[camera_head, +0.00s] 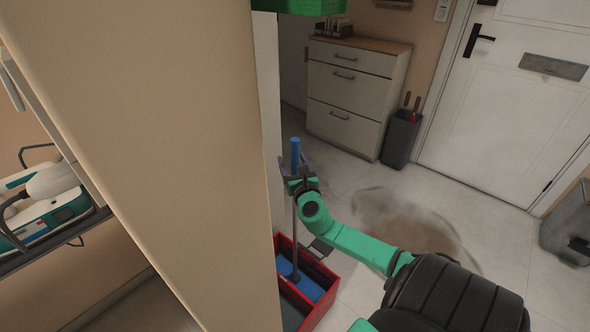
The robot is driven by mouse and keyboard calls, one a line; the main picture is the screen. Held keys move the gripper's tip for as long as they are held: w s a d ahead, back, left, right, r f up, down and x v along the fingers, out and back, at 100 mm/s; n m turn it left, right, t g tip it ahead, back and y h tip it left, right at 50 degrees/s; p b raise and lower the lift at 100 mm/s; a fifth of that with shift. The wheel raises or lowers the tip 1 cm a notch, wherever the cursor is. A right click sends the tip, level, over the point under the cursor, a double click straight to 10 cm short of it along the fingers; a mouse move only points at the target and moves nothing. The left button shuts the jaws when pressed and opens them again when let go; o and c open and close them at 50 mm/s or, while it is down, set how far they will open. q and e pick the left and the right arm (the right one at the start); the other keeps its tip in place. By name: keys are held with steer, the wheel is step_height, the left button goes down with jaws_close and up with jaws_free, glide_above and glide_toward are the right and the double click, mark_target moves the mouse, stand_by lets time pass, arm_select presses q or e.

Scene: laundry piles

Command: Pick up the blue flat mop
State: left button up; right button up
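The blue flat mop stands nearly upright, with a blue grip (295,153) at the top and a grey pole below it. Its blue flat head (303,284) rests inside a red box (325,306) on the floor. My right gripper (293,168) comes in from the right and is at the lower end of the blue grip, with dark fingers around or beside it. The view is too small to tell whether they are closed on it. My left gripper is not in view.
A large beige wall edge (170,130) fills the left and hides part of the red box. A drawer cabinet (352,95), a dark bin (401,138) and a white door (520,110) stand behind. A brown stain (415,222) marks the open floor.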

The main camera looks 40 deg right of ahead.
steer(key=shift+w+d, duration=0.1)
steer(key=shift+w, duration=0.15)
steer(key=shift+c, duration=0.8)
jaws_close()
steer(key=shift+r, duration=0.15)
step_height(320, 180, up, 20)
steer(key=p, duration=0.7)
